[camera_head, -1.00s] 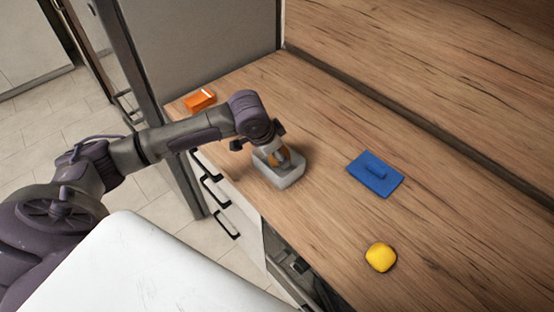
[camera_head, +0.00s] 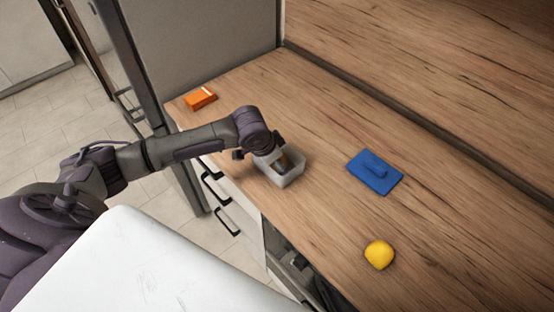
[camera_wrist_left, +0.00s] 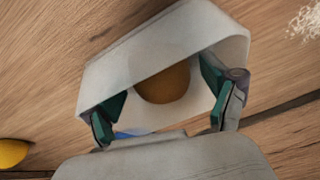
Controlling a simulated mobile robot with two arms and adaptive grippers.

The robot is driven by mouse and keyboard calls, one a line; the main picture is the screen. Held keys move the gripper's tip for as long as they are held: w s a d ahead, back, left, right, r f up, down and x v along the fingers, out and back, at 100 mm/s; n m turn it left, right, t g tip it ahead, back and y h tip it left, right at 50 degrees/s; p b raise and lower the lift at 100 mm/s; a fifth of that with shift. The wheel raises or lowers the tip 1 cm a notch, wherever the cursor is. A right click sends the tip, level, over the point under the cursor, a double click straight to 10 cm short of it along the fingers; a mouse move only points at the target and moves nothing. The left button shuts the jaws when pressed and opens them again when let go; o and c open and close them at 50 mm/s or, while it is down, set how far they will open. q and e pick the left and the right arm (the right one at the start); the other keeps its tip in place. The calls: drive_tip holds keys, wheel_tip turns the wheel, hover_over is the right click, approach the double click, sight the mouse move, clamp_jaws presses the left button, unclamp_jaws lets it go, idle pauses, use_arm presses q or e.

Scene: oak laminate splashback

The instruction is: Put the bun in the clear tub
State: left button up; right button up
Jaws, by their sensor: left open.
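The clear tub (camera_head: 291,177) is a pale, see-through open box near the counter's front edge, below my left wrist. The brown-orange bun (camera_wrist_left: 165,84) shows inside the tub in the left wrist view, and the tub's wall (camera_wrist_left: 103,78) surrounds it there. My left gripper (camera_wrist_left: 160,103) is open at the tub, its two green-padded fingers spread on either side of the bun with gaps between. In the head view my gripper (camera_head: 279,160) hides most of the bun. My right gripper is not in view.
A yellow rounded object (camera_head: 379,254) is nearer the front. An orange box (camera_head: 200,98) sits at the back left corner. The wooden counter (camera_head: 330,215) between them is clear.

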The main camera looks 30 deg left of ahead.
use_arm(q)
drive_tip(key=shift+r, duration=0.1)
drive_tip(key=b+v, duration=0.1)
drive_tip(key=v, duration=1.1)
